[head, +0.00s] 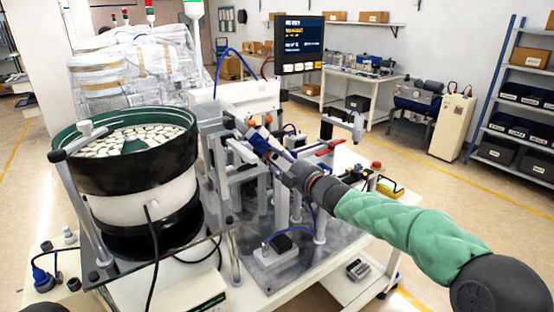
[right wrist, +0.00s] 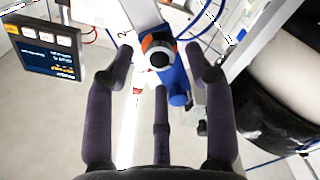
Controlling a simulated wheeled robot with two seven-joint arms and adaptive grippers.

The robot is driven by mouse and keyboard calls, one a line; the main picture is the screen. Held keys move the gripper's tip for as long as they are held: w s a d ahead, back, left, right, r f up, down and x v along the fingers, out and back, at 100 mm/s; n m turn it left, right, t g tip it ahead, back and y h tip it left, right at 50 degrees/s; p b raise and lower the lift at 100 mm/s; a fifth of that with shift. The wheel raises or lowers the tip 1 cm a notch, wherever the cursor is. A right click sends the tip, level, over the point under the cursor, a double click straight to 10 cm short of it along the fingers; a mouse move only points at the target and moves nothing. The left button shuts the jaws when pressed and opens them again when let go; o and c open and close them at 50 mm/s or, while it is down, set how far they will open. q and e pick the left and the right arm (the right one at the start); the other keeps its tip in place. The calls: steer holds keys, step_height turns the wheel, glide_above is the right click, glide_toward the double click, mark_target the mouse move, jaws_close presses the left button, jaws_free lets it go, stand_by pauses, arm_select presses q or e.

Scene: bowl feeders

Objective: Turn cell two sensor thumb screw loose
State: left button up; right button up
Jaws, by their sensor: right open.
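In the right wrist view, a round knob (right wrist: 158,52) with an orange rim, a white ring and a black centre faces me, with a blue body (right wrist: 177,85) beside it. It looks like the sensor thumb screw; a "2" is marked on the pale bracket (right wrist: 145,12) close by. My right gripper (right wrist: 164,66) is open, its fingers spread around the knob with visible gaps at the sides. Whether any finger touches it is unclear. In the head view my right gripper (head: 252,137) reaches up-left into the machine, covering part of the fixture. My left gripper is not in view.
A dark green bowl feeder (head: 126,170) full of pale parts stands left of the fixture. A screen (head: 303,44) rises behind it. Metal posts, rails and a red lever (head: 328,146) crowd the space around my gripper. Open floor (head: 490,215) lies to the right.

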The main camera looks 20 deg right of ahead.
steer(key=v, duration=0.9)
steer(key=shift+s, duration=0.35)
steer(key=shift+d, duration=0.1)
